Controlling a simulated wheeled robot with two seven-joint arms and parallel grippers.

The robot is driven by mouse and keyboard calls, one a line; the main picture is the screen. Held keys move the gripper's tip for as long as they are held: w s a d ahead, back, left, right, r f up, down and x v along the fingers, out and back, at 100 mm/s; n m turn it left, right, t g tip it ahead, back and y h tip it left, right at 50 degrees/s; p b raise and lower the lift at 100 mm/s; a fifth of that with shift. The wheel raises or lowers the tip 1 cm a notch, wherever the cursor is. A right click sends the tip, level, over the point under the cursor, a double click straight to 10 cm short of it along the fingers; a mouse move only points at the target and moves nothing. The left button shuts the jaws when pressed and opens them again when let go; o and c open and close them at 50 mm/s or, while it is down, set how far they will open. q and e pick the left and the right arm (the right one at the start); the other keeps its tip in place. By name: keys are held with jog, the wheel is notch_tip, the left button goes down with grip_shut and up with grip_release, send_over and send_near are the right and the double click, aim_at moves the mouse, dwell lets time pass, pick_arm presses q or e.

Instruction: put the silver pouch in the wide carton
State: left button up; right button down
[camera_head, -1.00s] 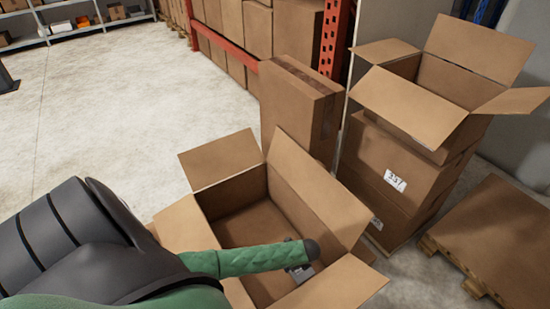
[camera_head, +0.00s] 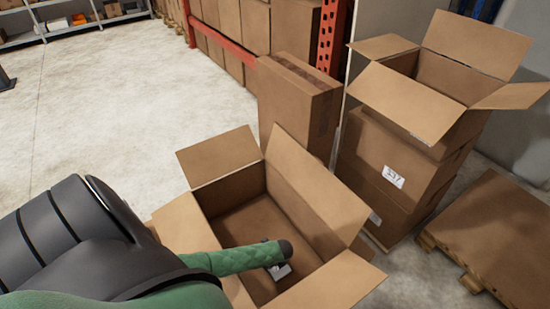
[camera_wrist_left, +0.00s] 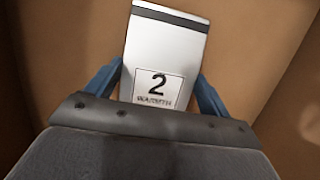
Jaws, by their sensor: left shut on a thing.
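The silver pouch (camera_wrist_left: 165,45) is pale grey with a dark band across its far end and a label reading "2 WARMTH". My left gripper (camera_wrist_left: 158,72) has its blue fingers on both sides of the pouch and is shut on it. In the head view a small part of the pouch or gripper shows below the end of my green arm. The open wide carton (camera_head: 310,200) stands on the floor with its flaps out. My left arm reaches over its near-left side, and brown cardboard surrounds the pouch in the wrist view. My right gripper is out of view.
A second open carton (camera_head: 405,105) sits on stacked boxes at the right. A tall closed box (camera_head: 292,105) stands just behind the wide carton. A pallet with a flat cardboard top (camera_head: 495,235) lies at the right. The floor at the left is clear.

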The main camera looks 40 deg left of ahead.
pick_arm(q)
jog(key=shift+f, duration=0.2)
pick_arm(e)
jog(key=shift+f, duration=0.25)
pick_arm(q)
jog(key=o, duration=0.9)
jog(key=shift+o, duration=0.2)
jog(key=shift+r, duration=0.15)
jog(key=p+v, duration=0.1)
jog(key=v, duration=1.1)
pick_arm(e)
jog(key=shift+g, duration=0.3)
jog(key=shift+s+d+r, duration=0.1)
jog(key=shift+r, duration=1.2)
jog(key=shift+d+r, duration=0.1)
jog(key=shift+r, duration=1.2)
